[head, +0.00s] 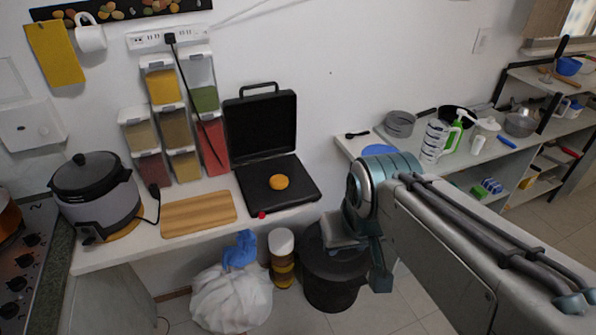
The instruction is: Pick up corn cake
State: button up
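The corn cake (279,182) is a small round orange-yellow disc. It lies flat on the lower plate of an open black grill (300,199), whose lid (261,126) stands up against the wall. My gripper (358,262) hangs to the right of the counter and lower in the picture, in front of a dark bin. It is apart from the corn cake and the grill. Its fingers are partly hidden, and I cannot see clearly whether they are apart.
A wooden board (198,213) lies left of the grill, with a cooker (97,194) farther left. Spice dispensers (177,127) hang behind the board, with a black cord across them. A white shelf (452,164) with pots and bottles stands right. A dark bin (327,285) and white bag (232,298) are below.

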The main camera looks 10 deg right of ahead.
aim_at(277, 181)
jog(key=z, duration=0.1)
jog(key=i, duration=1.1)
jog(key=u, duration=0.5)
